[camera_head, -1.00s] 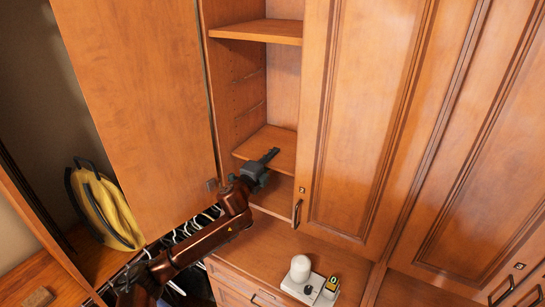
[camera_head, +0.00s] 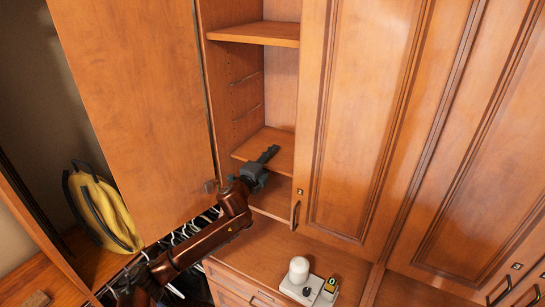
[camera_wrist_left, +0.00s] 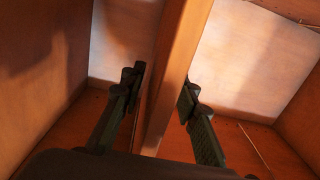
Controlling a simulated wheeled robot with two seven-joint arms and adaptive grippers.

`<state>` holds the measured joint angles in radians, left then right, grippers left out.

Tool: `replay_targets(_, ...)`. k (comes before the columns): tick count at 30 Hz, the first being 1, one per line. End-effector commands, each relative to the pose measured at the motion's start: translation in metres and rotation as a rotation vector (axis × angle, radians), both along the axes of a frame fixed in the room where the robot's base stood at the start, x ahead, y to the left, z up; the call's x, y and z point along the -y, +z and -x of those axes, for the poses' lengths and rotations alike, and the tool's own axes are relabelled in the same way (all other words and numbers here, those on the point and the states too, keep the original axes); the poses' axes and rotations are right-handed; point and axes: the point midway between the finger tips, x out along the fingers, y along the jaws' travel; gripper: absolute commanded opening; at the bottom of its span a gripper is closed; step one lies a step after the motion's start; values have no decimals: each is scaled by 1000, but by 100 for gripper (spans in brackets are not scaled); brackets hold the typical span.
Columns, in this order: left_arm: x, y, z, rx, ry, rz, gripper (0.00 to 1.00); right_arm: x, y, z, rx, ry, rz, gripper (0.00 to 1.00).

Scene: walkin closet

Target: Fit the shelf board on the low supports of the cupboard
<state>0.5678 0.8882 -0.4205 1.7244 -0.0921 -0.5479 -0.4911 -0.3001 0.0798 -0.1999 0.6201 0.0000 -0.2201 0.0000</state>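The shelf board (camera_head: 262,143) is an orange-brown wooden plank low inside the open cupboard (camera_head: 281,80), below a fixed-looking upper shelf (camera_head: 262,34). In the left wrist view the board (camera_wrist_left: 172,75) runs edge-on between the two dark fingers. My left gripper (camera_head: 270,153) reaches in from the front. It also shows in the left wrist view (camera_wrist_left: 160,92), with a finger on each face of the board, looking closed on its front edge. The board's back and the low supports under it are hidden. My right gripper is not in view.
An open door (camera_head: 140,95) stands left of the cupboard, and a closed door (camera_head: 350,120) borders it on the right. A white device (camera_head: 300,270) stands on the counter below. A yellow bag (camera_head: 103,210) and hangers are at the lower left.

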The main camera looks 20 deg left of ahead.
Motion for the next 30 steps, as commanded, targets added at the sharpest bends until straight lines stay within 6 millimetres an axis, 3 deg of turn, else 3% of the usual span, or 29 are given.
replay_targets(11,-2,-4,7,-5,2,0,30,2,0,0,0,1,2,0)
replay_targets(24,-7,-4,91,-4,0,-1,30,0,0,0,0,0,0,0)
replay_targets(30,-9,-4,114,-3,1,0,30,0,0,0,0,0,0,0)
